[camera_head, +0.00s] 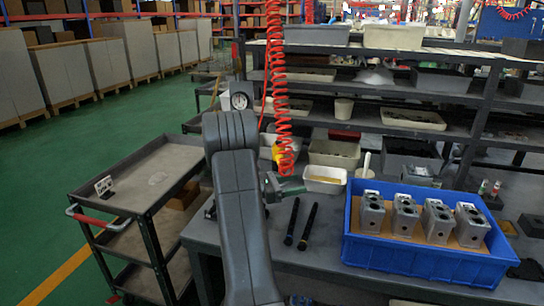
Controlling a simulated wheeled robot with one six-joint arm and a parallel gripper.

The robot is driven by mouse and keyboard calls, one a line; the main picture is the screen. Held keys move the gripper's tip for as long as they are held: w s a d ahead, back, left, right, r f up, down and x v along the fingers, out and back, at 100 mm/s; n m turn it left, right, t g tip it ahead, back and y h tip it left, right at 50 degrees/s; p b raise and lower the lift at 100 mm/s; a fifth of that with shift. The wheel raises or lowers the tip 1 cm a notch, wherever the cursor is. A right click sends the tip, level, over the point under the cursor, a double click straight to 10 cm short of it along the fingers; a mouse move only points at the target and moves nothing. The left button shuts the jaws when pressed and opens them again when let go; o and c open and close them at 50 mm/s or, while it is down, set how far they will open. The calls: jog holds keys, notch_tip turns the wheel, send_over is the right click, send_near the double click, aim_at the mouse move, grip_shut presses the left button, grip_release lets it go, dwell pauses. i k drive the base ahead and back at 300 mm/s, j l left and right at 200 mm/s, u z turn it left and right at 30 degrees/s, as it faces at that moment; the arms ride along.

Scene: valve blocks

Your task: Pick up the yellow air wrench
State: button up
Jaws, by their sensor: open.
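The air wrench shows as a small yellow body (278,153) near the lower end of a red coiled hose (277,80). The hose hangs down in the middle of the view and covers part of it. The wrench is just right of my grey arm (240,210), above the back of the workbench (300,255). My arm rises from the bottom edge and bends at the top. I cannot make out my gripper, which seems hidden behind the arm. A dark grey and green part (284,190) shows right of the arm; I cannot tell what it is.
A blue crate (415,262) with several grey valve blocks (437,220) stands on the bench at right. Two black rods (300,225) lie left of it. White bins (325,179) and shelves (450,95) stand behind. A dark cart (130,185) is at left, with open green floor beyond.

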aim_at(274, 163)
jog(key=i+j, duration=0.85)
